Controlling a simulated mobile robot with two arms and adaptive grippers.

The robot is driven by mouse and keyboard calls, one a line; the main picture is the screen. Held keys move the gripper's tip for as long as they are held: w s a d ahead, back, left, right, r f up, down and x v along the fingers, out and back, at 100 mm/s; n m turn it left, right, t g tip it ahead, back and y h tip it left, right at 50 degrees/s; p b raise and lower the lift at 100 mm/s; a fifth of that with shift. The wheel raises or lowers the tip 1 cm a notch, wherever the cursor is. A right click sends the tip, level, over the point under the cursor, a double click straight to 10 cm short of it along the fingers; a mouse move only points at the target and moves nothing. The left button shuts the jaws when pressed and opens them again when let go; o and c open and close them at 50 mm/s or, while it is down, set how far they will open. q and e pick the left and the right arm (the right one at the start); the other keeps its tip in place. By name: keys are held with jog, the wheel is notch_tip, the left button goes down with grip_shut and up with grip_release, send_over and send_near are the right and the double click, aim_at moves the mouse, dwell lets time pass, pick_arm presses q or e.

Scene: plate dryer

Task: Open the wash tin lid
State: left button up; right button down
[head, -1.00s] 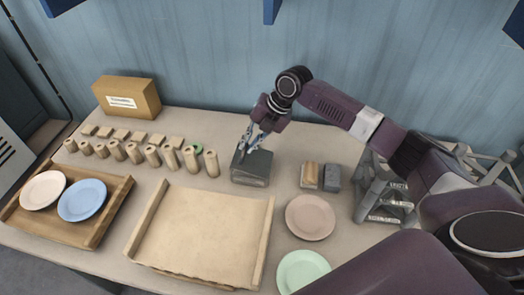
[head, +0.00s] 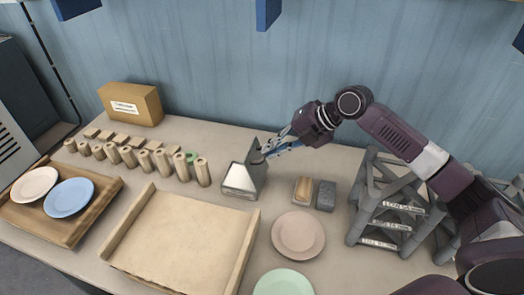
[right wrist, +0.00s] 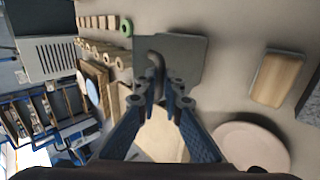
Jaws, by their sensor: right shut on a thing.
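The wash tin (head: 239,180) stands on the table in the head view, a grey box with a pale inside showing. Its lid (head: 257,165) is tilted up to about upright on the tin's right side. My right gripper (head: 267,152) is at the lid's upper part, coming in from the right, shut on the lid's handle. In the right wrist view the dark curved handle (right wrist: 155,70) on the grey lid (right wrist: 182,58) lies at the fingertips (right wrist: 165,92). The left gripper does not show.
A wooden tray (head: 180,240) lies in front of the tin. Several wooden pegs (head: 160,160) stand to the left.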

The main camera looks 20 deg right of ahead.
jog(key=s+d+f+b, duration=0.2)
jog(key=s+d+f, duration=0.2)
jog(key=shift+s+f, duration=0.15)
jog(key=c, duration=2.7)
grip_release()
jog(key=o, duration=0.5)
jog(key=shift+a, duration=0.1)
jog(key=shift+o, duration=0.9)
jog(key=shift+w+a+f+g, duration=0.1)
jog(key=shift+w+a+g, duration=0.05)
jog(key=shift+w+g, duration=0.2)
jog(key=shift+w+a, duration=0.1)
jog(key=shift+w, duration=0.25)
